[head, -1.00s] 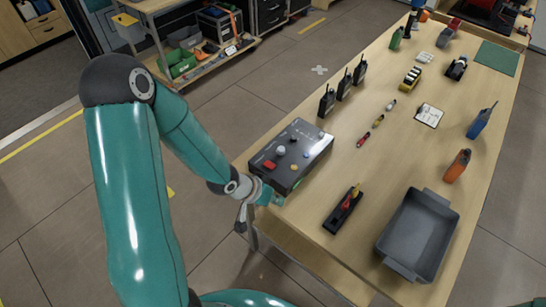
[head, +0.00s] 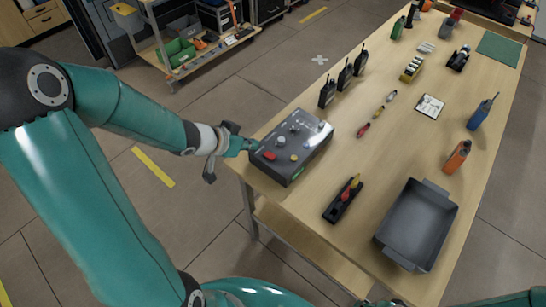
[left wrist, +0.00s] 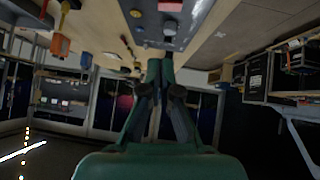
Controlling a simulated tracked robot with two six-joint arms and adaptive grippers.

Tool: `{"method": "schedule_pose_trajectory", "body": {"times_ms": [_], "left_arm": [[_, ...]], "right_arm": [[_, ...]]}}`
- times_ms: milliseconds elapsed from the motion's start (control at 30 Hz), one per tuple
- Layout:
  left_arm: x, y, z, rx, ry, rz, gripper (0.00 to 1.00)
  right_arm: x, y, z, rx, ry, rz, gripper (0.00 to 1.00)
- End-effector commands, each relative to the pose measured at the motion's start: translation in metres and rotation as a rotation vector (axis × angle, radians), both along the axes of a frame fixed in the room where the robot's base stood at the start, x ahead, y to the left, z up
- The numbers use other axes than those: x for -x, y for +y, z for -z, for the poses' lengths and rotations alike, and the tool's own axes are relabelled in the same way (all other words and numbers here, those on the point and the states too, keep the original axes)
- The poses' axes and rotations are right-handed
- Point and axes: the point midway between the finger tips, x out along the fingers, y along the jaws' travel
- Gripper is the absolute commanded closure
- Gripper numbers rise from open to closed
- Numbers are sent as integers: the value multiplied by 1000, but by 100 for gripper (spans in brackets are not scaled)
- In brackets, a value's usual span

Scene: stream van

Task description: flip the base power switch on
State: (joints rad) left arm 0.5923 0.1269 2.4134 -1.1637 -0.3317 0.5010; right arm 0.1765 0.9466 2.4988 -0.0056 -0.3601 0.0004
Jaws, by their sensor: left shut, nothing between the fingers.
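A dark grey control box (head: 312,158) lies on the near left part of the wooden table. Its top carries a red rocker or button (head: 269,156), a grey knob (head: 281,141) and several small coloured controls. I cannot read which control is the base power switch or how it is set. My left gripper (head: 254,145) is shut and empty, with its tips at the left edge of the box, close to the red control; contact cannot be told. In the left wrist view the shut fingers (left wrist: 160,66) point at the box (left wrist: 185,33), with its red control (left wrist: 170,6) above them.
Three black radios (head: 345,76) stand behind the box. A black holder with red and yellow tools (head: 343,199) and a grey bin (head: 447,201) lie to its right. Small markers (head: 377,111) lie beyond. The floor left of the table is open.

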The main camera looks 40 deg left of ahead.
Motion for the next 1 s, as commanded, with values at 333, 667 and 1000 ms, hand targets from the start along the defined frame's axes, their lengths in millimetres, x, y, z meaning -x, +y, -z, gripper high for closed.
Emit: {"method": "schedule_pose_trajectory", "body": {"times_ms": [333, 667, 1000], "left_arm": [[-47, -12, 52, 3, 3, 5, 100], [-60, -18, 93, 2, 4, 4, 100], [-60, -18, 101, -1, 2, 2, 100]], "right_arm": [[0, 0, 33, 0, 0, 0, 65], [0, 0, 40, 0, 0, 0, 65], [0, 0, 40, 0, 0, 0, 65]]}}
